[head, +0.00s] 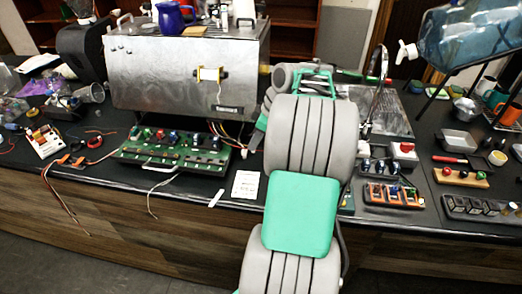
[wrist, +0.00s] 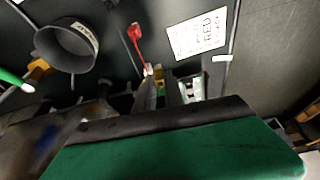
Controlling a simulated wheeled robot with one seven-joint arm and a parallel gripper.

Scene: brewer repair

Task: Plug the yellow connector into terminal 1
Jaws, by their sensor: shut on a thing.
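My gripper (wrist: 161,88) shows in the wrist view with its dark fingers close together, shut on a small yellow piece that looks like the yellow connector (wrist: 159,76). In the head view my own arm hides the gripper and the connector. A green board (head: 172,147) with a row of coloured knobs or plugs lies on the bench in front of the metal machine. I cannot make out which part is terminal 1. A pale green and white part (wrist: 192,88) lies beside the fingers in the wrist view, partly hidden.
The metal machine (head: 185,75) stands behind the board. A white printed card (head: 246,184) lies at the bench front; it also shows in the wrist view (wrist: 197,33). A red-ended lead (wrist: 135,32) and a grey cylinder (wrist: 67,45) are near my gripper. Trays of parts (head: 391,194) lie right of my arm.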

